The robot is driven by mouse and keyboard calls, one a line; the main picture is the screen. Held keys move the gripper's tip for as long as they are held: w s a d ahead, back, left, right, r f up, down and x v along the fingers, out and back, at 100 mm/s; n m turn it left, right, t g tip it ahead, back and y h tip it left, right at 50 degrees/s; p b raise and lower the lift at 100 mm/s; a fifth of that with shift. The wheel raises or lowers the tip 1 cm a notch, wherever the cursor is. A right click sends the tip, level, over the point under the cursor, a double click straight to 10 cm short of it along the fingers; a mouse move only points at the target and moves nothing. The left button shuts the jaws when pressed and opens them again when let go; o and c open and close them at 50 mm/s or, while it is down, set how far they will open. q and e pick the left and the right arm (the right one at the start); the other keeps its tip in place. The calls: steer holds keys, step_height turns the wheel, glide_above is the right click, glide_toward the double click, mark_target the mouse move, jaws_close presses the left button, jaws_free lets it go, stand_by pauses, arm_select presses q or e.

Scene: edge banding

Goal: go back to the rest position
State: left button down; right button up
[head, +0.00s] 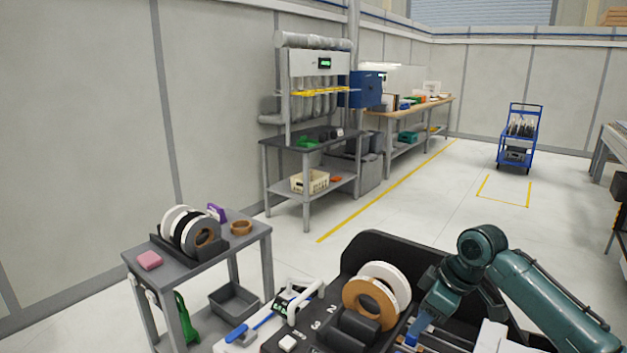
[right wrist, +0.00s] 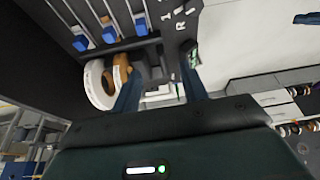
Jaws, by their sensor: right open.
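My right arm comes in from the right in the head view. Its right gripper (head: 413,332) points down at the bottom of the picture, to the right of a brown roll (head: 352,292) and a white roll (head: 398,275) on a black holder. In the right wrist view my right gripper (right wrist: 160,90) has its two fingers spread apart, with no object seen gripped between them. The white roll (right wrist: 93,86) and the brown roll (right wrist: 119,75) show beside and behind the left finger there. My left gripper is in neither view.
A grey cart (head: 190,273) at the left carries several rolls in a rack, a pink block (head: 149,260) and a brown ring (head: 241,228). A white device with a blue handle (head: 237,332) lies at the front. A blue trolley (head: 518,140) stands far off. Open floor lies beyond.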

steer(key=s+a+f+m, duration=0.1)
steer(key=s+a+f, duration=0.3)
steer(key=s+f, duration=0.3)
steer(key=s+a+f+m, duration=0.1)
steer(key=s+a+f, duration=0.4)
steer(key=s, duration=0.4)
steer(key=s+d+f+m+t+h, duration=0.1)
steer(key=s+d+m+h, duration=0.2)
steer(key=s, duration=0.5)
steer(key=s+d+m, duration=0.4)
steer(key=s+d, duration=0.2)
steer(key=s, duration=0.2)
steer(key=w+a+f+t+y+b, duration=0.1)
steer(key=w+a+f+t+b, duration=0.1)
steer(key=f, duration=0.3)
steer(key=w+a+f+n+t+y+b, duration=0.1)
steer(key=w+a+f+t+y+b, duration=0.1)
steer(key=w+a+f+t, duration=0.2)
steer(key=shift+a+f+t, duration=0.3)
steer(key=shift+f+t, duration=0.3)
steer(key=shift+f, duration=0.25)
steer(key=shift+w, duration=0.1)
steer(key=shift+c, duration=0.8)
